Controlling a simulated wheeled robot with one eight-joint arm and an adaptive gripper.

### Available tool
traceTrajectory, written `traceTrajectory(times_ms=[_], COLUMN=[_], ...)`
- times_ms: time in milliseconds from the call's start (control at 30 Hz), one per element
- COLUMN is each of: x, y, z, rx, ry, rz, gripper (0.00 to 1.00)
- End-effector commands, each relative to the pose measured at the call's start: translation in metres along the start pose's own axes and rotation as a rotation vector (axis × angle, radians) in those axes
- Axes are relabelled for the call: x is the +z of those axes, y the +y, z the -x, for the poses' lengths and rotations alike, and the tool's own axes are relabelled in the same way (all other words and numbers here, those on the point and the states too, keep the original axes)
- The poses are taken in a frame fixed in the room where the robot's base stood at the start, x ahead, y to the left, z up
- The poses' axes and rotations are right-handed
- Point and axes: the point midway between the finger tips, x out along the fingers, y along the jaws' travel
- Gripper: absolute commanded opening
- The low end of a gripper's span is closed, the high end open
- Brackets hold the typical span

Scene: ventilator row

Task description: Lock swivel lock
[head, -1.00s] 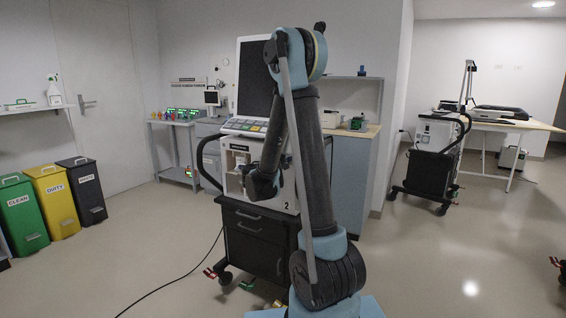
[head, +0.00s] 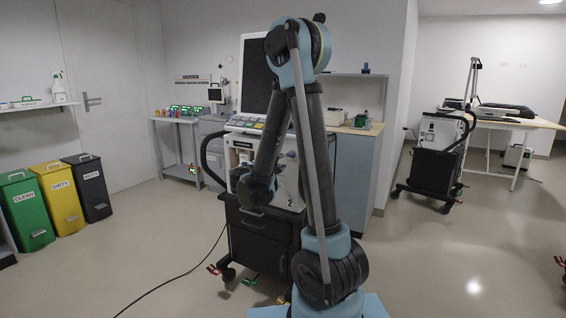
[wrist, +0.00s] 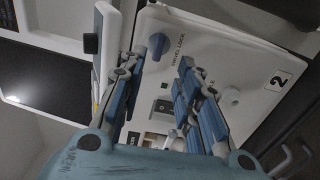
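The swivel lock is a blue knob (wrist: 158,44) beside the printed words SWIVEL LOCK on a pale panel (wrist: 215,55) in the wrist view. My gripper (wrist: 160,66) is open, its two blue-padded fingers spread on either side with nothing between them. The knob shows just beyond the fingertips, nearer the left finger, and appears apart from them. In the head view the ventilator cart (head: 290,177), marked 2, stands behind my arm. My arm hides part of its front, and the knob and fingers cannot be made out there.
A dark screen (wrist: 50,85) is at left. In the head view a cable (head: 170,280) crosses the floor; bins (head: 60,198) stand left.

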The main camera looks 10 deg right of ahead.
Motion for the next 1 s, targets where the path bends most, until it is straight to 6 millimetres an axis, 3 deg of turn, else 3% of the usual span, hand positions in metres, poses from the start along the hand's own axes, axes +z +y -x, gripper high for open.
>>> traceTrajectory(times_ms=[200, 400, 800, 1000], x=[-0.001, -0.001, 0.001, 0.02], y=[0.0, -0.001, 0.001, 0.014], z=[0.026, 0.035, 0.035, 0.027], rx=[0.0, -0.001, -0.003, -0.038], ry=[0.002, 0.0, -0.002, -0.027], rz=[0.0, 0.0, 0.0, 0.002], gripper=[0.31, 0.31, 0.31, 0.31])
